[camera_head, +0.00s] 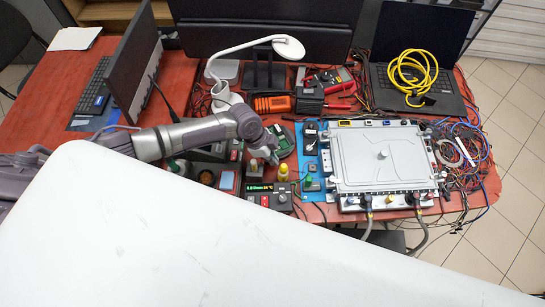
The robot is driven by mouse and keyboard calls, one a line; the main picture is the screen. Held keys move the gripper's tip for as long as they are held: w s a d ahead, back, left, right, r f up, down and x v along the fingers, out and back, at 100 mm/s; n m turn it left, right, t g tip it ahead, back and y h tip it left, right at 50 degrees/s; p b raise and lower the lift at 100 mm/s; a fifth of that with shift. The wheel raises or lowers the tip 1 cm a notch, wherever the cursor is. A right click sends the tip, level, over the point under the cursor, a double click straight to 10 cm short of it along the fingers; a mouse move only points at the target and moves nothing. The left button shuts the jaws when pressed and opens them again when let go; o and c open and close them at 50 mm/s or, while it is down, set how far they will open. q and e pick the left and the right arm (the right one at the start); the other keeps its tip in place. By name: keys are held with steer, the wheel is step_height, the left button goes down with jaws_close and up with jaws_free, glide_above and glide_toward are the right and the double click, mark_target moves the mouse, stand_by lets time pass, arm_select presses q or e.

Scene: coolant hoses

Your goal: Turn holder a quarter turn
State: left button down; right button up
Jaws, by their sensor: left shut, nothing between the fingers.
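My left arm reaches in from the left over the red bench. Its gripper (268,158) points down among small devices, shut and empty. Just right of the gripper lies a round grey piece with a green board (284,141); it may be the holder, but I cannot tell for sure. Whether the gripper touches it is unclear. My right gripper is not visible.
A control box with a green readout (268,196) and a yellow-capped part (283,173) stand close below the gripper. A white surface covers the lower foreground.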

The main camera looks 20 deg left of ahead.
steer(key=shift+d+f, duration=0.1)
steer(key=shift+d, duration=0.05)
